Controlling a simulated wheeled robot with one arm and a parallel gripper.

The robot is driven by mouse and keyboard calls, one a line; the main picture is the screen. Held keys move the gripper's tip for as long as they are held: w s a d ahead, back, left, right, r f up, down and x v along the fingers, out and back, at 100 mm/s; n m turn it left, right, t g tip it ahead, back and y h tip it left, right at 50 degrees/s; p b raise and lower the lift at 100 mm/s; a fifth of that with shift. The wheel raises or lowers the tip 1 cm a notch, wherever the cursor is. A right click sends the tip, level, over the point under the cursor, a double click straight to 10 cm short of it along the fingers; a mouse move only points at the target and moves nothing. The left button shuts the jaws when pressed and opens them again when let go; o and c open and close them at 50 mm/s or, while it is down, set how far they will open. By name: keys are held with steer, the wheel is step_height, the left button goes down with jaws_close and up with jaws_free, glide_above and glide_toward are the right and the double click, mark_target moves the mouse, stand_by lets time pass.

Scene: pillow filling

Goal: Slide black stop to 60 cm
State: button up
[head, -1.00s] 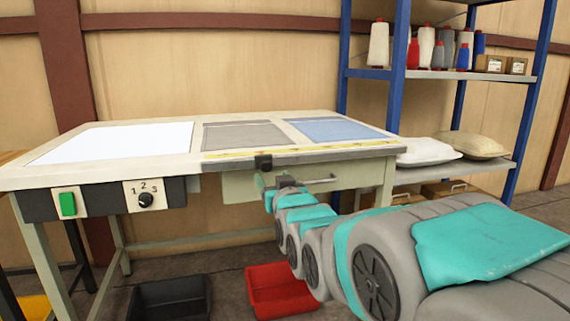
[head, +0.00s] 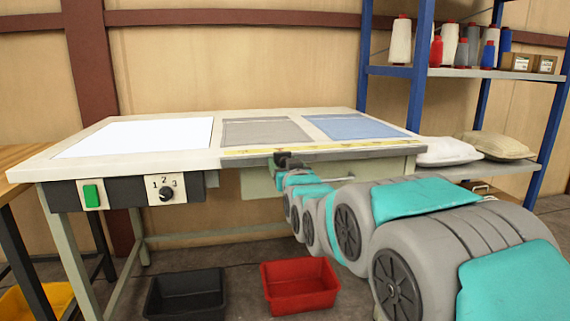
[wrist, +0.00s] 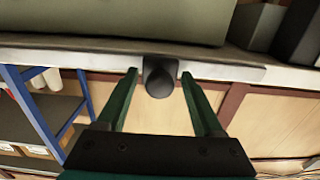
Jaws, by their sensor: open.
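The black stop (head: 281,157) sits on the grey rail (head: 365,154) along the table's front edge, left of the rail's middle. A yellow measuring tape (head: 310,148) runs along the tabletop just behind the rail; its figures are too small to read. My gripper (wrist: 158,76) is open in the wrist view, with one finger on each side of the black stop's round knob (wrist: 158,83). Gaps show between knob and fingers. In the head view my gripper is at the stop and hides its lower part.
A drawer with a bar handle (head: 338,179) is under the rail, close to my arm. A red bin (head: 300,306) and a black bin (head: 186,310) stand on the floor. A control panel with a green switch (head: 92,196) and a dial (head: 166,196) is at the left front.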

jaws_close()
stand_by(0.5)
